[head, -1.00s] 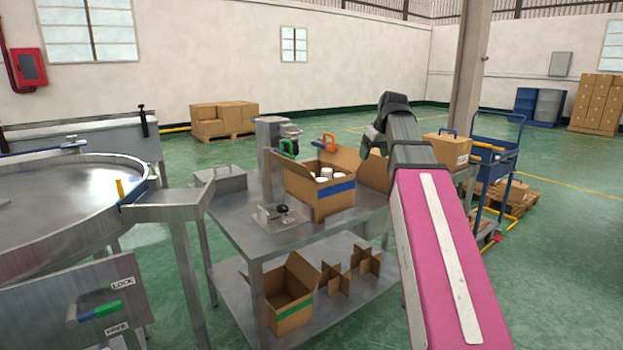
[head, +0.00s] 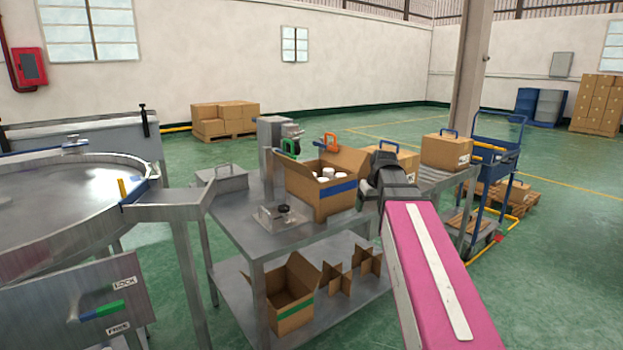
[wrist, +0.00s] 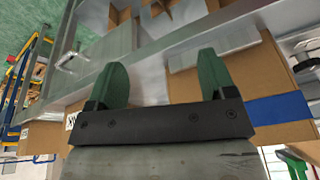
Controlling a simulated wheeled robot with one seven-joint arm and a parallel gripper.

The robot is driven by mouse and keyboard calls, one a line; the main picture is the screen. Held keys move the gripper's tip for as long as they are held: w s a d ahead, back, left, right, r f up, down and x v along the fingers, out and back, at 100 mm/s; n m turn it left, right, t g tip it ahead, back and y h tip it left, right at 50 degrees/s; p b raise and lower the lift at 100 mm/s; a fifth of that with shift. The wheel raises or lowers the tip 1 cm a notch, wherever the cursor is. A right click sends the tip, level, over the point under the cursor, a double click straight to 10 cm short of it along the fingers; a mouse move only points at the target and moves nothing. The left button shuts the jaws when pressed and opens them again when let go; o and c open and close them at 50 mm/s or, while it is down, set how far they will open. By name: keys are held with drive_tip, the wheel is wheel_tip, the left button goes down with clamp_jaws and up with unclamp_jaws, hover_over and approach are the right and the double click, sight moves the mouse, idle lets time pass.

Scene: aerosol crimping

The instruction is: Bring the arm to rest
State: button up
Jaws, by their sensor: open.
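My gripper (wrist: 163,72) shows in the wrist view with its two green fingers apart and nothing between them. In the head view my pink arm reaches forward on the right, and its dark wrist end sits low, just right of the open carton with blue tape (head: 334,190). The fingers are hidden there. The carton stands upright on the metal table (head: 228,222) with several white-topped cans inside. In the wrist view its blue-taped side (wrist: 280,108) is right of the fingers, apart from them.
A black-knobbed fixture (head: 280,216) and a grey lidded box (head: 222,178) share the table. A lower shelf holds an open box (head: 292,290) and cardboard dividers (head: 338,278). A closed carton (head: 447,151) sits on the conveyor near a blue trolley (head: 492,150).

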drive_tip(key=s+f+m+g, duration=0.1)
drive_tip(key=s+f, duration=0.4)
drive_tip(key=f, duration=0.4)
drive_tip(key=s+f+m+g+h, duration=0.1)
drive_tip(key=s+f, duration=0.4)
drive_tip(key=f, duration=0.5)
drive_tip(key=s+a+f+m+g, duration=0.1)
drive_tip(key=s+f, duration=0.5)
drive_tip(key=f, duration=0.4)
drive_tip(key=shift+f, duration=0.15)
